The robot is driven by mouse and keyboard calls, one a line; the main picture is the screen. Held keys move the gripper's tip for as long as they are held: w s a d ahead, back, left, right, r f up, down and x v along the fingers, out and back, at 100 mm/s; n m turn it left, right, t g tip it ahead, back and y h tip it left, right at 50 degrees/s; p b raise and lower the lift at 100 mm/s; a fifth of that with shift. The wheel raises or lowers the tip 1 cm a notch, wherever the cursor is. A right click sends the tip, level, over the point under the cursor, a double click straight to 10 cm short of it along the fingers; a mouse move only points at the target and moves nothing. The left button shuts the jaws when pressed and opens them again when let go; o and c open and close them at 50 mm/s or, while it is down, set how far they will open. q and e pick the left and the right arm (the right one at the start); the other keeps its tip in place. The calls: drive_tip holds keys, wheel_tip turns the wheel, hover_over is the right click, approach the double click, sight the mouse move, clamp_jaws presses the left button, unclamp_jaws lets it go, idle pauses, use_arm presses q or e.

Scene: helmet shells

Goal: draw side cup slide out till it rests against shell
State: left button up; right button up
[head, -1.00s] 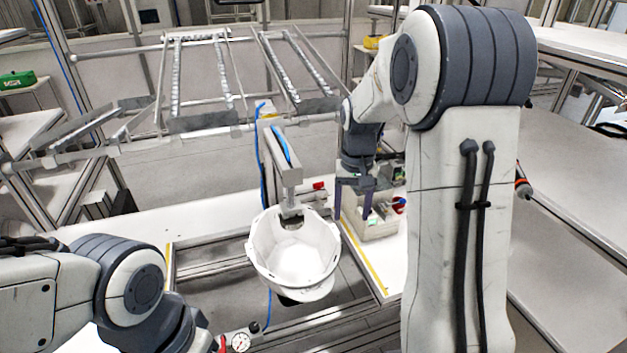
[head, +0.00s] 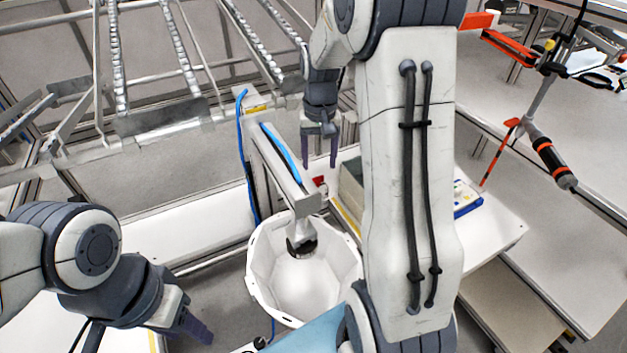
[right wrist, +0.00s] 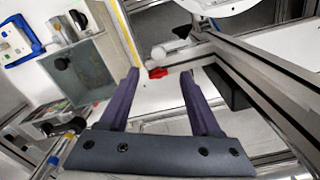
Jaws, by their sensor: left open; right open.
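The white helmet shell (head: 262,262) hangs open side up under the grey fixture arm (head: 283,180), whose dark end reaches inside it. Its rim shows at the top of the right wrist view (right wrist: 205,6). A red knob (head: 320,182) sits by the rail behind the shell. It also shows in the right wrist view (right wrist: 157,72), beside a pale cylindrical part (right wrist: 172,49); I cannot tell which part is the side cup slide. My right gripper (head: 319,162) is open and empty, pointing down near the knob. My left gripper (head: 195,328) is open and low, left of the shell.
A grey box (right wrist: 80,72) and a blue-framed item (right wrist: 20,42) stand on the white table beside the right gripper. A roller rack (head: 170,120) stands behind. A hanging orange-black tool (head: 550,160) is at right.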

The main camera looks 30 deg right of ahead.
wheel_tip(320, 180, down, 9)
drive_tip(key=shift+s+d+f+p, duration=0.1)
drive_tip(key=shift+f+p, duration=0.1)
drive_tip(key=shift+p, duration=0.25)
clamp_jaws()
idle(1.3)
